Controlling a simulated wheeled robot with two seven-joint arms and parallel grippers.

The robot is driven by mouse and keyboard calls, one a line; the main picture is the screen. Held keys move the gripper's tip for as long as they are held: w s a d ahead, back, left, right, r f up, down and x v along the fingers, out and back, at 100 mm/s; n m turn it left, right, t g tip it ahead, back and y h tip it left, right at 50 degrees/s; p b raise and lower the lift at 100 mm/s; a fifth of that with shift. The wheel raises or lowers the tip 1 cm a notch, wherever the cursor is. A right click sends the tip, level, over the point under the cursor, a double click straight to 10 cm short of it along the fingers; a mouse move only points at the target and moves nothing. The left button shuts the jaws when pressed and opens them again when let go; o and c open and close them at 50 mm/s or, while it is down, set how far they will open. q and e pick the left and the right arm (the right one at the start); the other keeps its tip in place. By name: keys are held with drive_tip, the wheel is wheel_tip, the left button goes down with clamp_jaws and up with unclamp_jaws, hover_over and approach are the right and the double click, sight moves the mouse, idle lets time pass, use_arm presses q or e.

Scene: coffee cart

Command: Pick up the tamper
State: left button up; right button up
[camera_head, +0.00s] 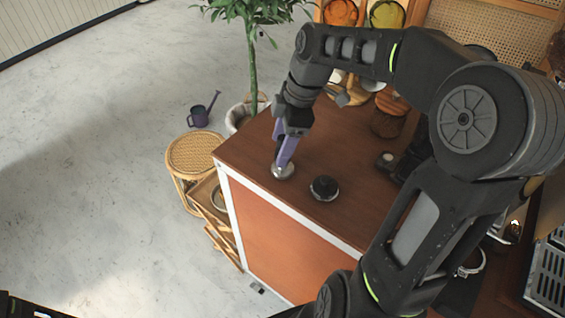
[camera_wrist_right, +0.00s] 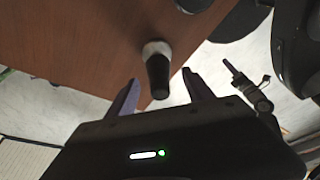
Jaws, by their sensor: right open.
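The tamper has a black handle and a silver base; its base (camera_head: 283,173) rests on the brown cart top near the front left corner. My right gripper (camera_head: 286,153) is right above it, purple fingers pointing down and hiding most of the handle in the head view. In the right wrist view the tamper (camera_wrist_right: 157,66) shows between the two open fingers (camera_wrist_right: 159,80), with visible gaps on both sides. My left gripper does not show.
A round black and silver piece (camera_head: 324,187) stands close to the right of the tamper on the cart top (camera_head: 245,152). A brown wooden container (camera_head: 389,118) stands farther back. A wicker stool (camera_head: 194,153) and a watering can (camera_head: 200,115) are on the floor at left.

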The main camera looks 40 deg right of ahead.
drive_tip(key=shift+x, duration=1.25)
drive_tip(key=shift+c, duration=0.3)
clamp_jaws()
